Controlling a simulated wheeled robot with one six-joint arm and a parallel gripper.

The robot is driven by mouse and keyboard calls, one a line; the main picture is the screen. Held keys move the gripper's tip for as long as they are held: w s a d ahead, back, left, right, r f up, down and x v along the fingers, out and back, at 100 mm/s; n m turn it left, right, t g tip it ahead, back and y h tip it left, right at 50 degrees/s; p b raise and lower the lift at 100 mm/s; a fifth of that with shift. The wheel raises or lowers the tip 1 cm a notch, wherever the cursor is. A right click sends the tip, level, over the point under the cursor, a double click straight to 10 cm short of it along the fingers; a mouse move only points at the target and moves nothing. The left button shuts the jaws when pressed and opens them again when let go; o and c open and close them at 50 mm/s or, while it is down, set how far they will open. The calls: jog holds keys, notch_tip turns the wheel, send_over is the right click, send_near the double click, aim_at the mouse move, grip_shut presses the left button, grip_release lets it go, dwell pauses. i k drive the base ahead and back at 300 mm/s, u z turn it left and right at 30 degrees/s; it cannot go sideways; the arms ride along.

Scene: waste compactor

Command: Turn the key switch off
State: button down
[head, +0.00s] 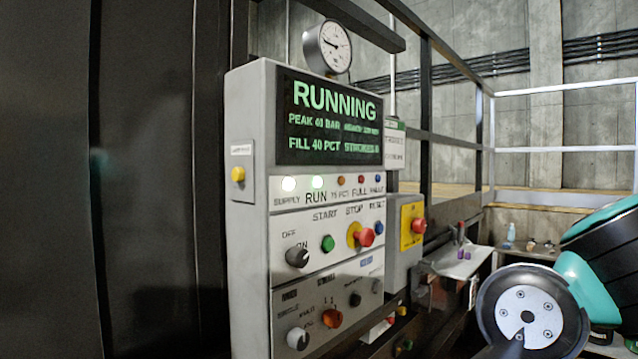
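The grey control cabinet (243,300) stands in the middle of the head view, with its front turned to the right. A dark round switch with a pale left side (298,257) sits at the left of its middle row, with the labels OFF and ON above it. It looks like the key switch; I cannot tell clearly which label it points to. The display (330,120) reads RUNNING, and the SUPPLY and RUN lamps glow. Part of my arm shows at the lower right, apart from the cabinet. My gripper is not visible.
A green start button (327,243) and red stop button (364,237) sit right of the switch. Selector knobs (299,338) are below. A yellow box with a red button (412,226) stands beside the cabinet. A dark wall (110,180) fills the left. Railings (560,149) are behind.

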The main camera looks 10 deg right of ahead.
aim_at(296, 257)
jog(key=k, duration=1.2)
jog(key=z, duration=0.6)
jog(key=i, duration=1.45)
jog(key=u, duration=0.8)
